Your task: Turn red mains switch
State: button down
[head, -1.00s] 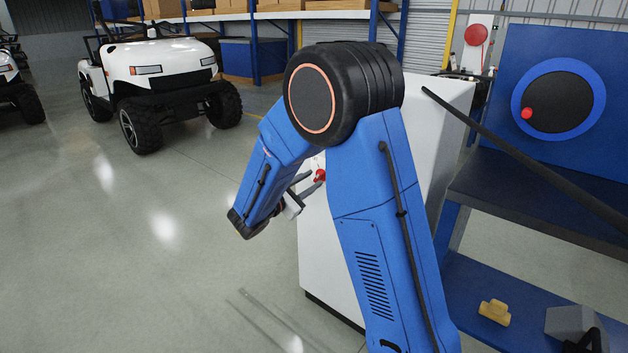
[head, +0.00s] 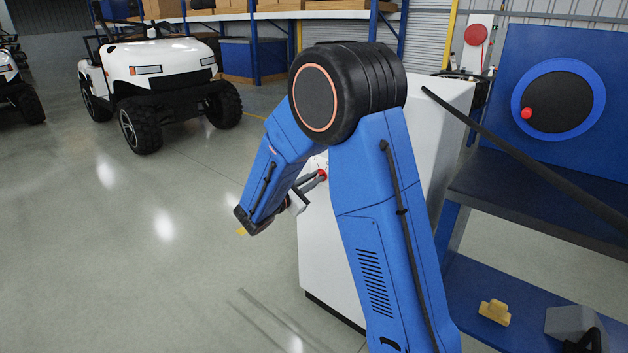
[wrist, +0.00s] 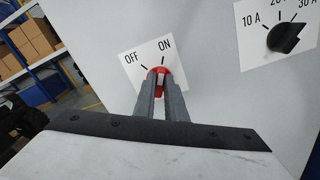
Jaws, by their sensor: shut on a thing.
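The red mains switch (wrist: 160,73) sits on a white label plate marked OFF and ON, on the pale front of a cabinet. My gripper (wrist: 162,86) is shut on it, with one grey finger on each side and a strip of red showing between them. OFF is at the upper left of the switch and ON just above it. The fingers hide most of the handle, so I cannot tell exactly where it points. In the head view, the red switch (head: 322,174) is a small spot at my fingertips (head: 316,178), beside my arm.
A black knob (wrist: 285,38) with ampere marks is at the upper right of the same panel. The white cabinet (head: 318,250) stands partly behind my arm. A blue bench (head: 545,205) is at the right. Open floor lies to the left, with a white cart (head: 150,70) beyond.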

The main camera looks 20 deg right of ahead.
jog(key=shift+n, duration=0.3)
jog(key=n, duration=0.5)
jog(key=shift+w+n, duration=0.15)
jog(key=shift+n, duration=0.25)
jog(key=n, duration=0.5)
jog(key=shift+w+a, duration=0.1)
jog(key=shift+a, duration=0.05)
jog(key=shift+n, duration=0.3)
jog(key=c, duration=1.8)
grip_release()
jog(key=v, duration=1.7)
jog(key=shift+a, duration=0.2)
jog(key=shift+f, duration=0.1)
